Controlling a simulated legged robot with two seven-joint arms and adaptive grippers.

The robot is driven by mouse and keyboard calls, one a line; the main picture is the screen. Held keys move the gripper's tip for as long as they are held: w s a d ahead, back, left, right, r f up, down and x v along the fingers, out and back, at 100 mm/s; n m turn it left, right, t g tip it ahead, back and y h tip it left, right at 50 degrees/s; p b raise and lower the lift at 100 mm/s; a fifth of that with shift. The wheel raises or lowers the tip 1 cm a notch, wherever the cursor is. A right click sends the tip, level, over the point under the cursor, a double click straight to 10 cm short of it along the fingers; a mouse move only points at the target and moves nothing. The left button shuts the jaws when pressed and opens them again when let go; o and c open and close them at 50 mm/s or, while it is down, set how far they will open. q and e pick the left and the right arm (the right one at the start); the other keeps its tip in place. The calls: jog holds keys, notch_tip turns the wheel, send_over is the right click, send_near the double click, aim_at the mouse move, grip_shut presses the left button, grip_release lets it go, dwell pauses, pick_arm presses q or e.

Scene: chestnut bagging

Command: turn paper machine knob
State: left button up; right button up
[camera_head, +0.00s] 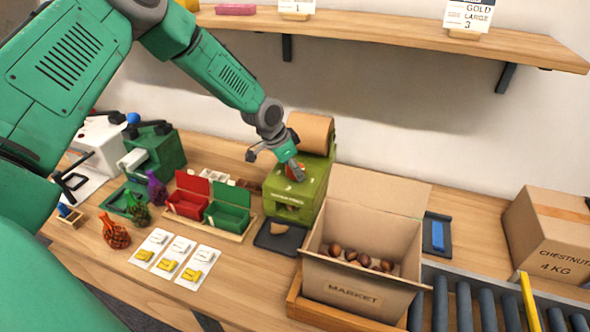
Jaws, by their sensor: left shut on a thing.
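The paper machine (288,197) is a green box with a brown paper roll (311,132) on top, standing at the back middle of the table. Its red-orange knob (293,171) is partly hidden by my left gripper (296,172). My left arm reaches in from the upper left, and the gripper points down, shut on the knob. A piece of brown paper (279,229) lies on the dark tray (268,241) in front of the machine. My right gripper is out of view.
An open cardboard box marked MARKET (352,292) with several chestnuts stands right of the machine, beside a roller conveyor (465,308). Red (184,206) and green (229,219) bins, cards (172,257) and net bags (114,236) lie left. A shelf (390,32) hangs above.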

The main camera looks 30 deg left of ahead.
pick_arm(q)
jog(key=shift+a, duration=0.1)
dwell(0.5)
jog(key=o, duration=1.1)
jog(key=shift+o, duration=0.2)
jog(key=shift+a+f, duration=0.1)
jog(key=shift+a+r, duration=0.1)
jog(key=shift+r, duration=0.4)
jog(key=v, duration=1.1)
jog(key=shift+a, duration=0.15)
